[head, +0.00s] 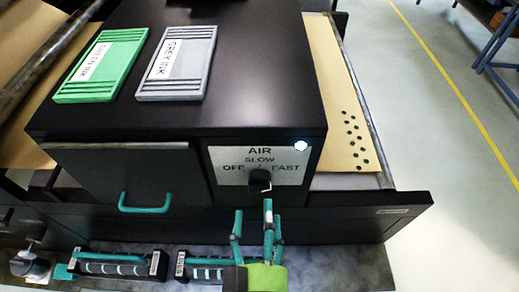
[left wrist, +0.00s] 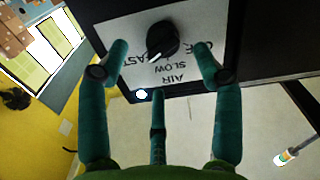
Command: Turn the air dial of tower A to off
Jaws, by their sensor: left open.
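The air dial (head: 260,182) is a black knob on a white plate (head: 288,165) marked AIR, OFF, SLOW and FAST, on the black cabinet's front. In the left wrist view the dial (left wrist: 163,40) shows upside down. Its white mark there points down and left, roughly between SLOW and FAST. My left gripper (head: 255,217) has teal fingers, is open and empty, and is just in front of and below the dial. In the left wrist view its fingers (left wrist: 160,62) spread on both sides of the dial, with a third below. No tower letter is readable. My right gripper is not in view.
A white round lamp (head: 301,146) is at the plate's upper right. A drawer with a teal handle (head: 145,204) is left of the plate. A green ink pad (head: 103,65) and a grey one (head: 178,62) lie on top. Dark rollers (head: 110,264) are below. Floor at right is open.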

